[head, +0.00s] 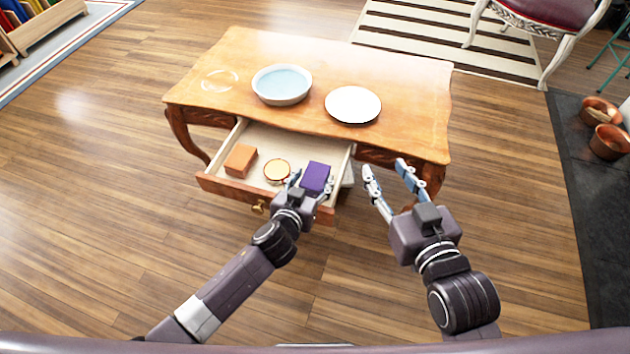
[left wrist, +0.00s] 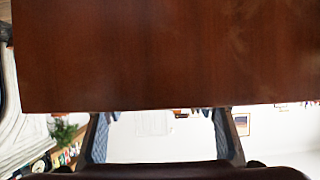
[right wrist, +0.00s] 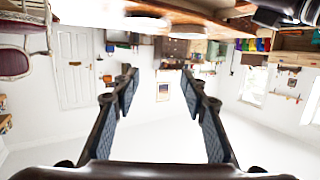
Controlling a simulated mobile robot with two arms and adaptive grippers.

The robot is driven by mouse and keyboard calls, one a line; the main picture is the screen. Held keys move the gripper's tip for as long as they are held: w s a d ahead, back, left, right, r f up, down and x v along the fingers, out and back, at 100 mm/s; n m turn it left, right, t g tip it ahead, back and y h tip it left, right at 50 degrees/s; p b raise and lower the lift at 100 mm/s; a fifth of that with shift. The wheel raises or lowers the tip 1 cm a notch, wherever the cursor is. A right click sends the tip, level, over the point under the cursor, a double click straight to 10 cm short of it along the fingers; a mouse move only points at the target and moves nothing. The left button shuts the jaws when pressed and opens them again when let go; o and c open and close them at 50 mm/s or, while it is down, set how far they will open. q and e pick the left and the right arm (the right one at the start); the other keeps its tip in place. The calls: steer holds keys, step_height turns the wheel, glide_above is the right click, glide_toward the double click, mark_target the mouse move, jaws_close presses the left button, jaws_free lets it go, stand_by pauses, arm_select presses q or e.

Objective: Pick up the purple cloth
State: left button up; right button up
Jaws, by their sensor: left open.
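The purple cloth (head: 317,176) is a small folded block at the right end of an open drawer (head: 225,187) in the wooden table. My left gripper (head: 311,186) is open at the drawer's front, its fingers overlapping the near side of the cloth in the head view. I cannot tell whether they touch it. In the left wrist view my left gripper (left wrist: 160,115) has its fingers apart below a brown wood panel (left wrist: 160,55), and the cloth does not show. My right gripper (head: 385,168) is open and empty, right of the drawer; its spread fingers show in the right wrist view (right wrist: 160,78).
On the tabletop (head: 230,55) are a blue-filled bowl (head: 282,85), a white plate (head: 352,104) and a clear glass dish (head: 220,80). The floor around the table's front is clear.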

arm_select(q)
steer(key=shift+b+x, duration=0.3)
steer(key=shift+x, duration=0.85)
arm_select(e)
steer(key=r, duration=0.1)
steer(key=r+t, duration=0.1)
steer(key=r, duration=0.1)
steer(key=a+r+t, duration=0.1)
steer(key=shift+w+r, duration=0.35)
steer(key=shift+w, duration=0.05)
arm_select(q)
steer(key=c, duration=0.9)
steer(key=shift+r, duration=0.15)
